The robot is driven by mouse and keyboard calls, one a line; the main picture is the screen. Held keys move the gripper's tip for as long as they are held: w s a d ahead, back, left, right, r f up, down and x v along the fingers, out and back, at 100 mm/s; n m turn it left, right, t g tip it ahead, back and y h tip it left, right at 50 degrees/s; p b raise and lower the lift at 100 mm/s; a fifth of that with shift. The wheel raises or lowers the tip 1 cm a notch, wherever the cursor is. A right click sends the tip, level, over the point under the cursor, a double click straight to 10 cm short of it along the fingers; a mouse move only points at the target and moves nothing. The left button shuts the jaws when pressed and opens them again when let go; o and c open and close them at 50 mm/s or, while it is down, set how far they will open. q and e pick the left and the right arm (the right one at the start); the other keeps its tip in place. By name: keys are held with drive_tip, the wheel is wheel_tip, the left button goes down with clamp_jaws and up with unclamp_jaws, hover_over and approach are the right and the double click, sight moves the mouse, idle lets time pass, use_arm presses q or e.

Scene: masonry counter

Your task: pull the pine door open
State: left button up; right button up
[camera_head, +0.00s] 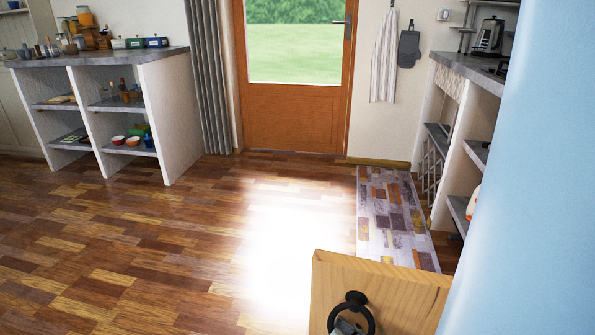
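The pine door (385,297) stands at the bottom right, seen from above. Its pale wood face and top edge show, and its lower part is cut off by the frame. A black ring-shaped handle (355,298) sits on its face near the bottom edge of the view. A small grey metallic piece shows within the ring, cut off by the frame; I cannot tell whether it belongs to the handle or to a gripper.
Open wooden floor (140,235) spreads left. A masonry shelf counter (170,115) stands at the back left, and a glazed brown door (295,115) at the back.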

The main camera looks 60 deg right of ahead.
drive_tip(key=v, duration=1.2)
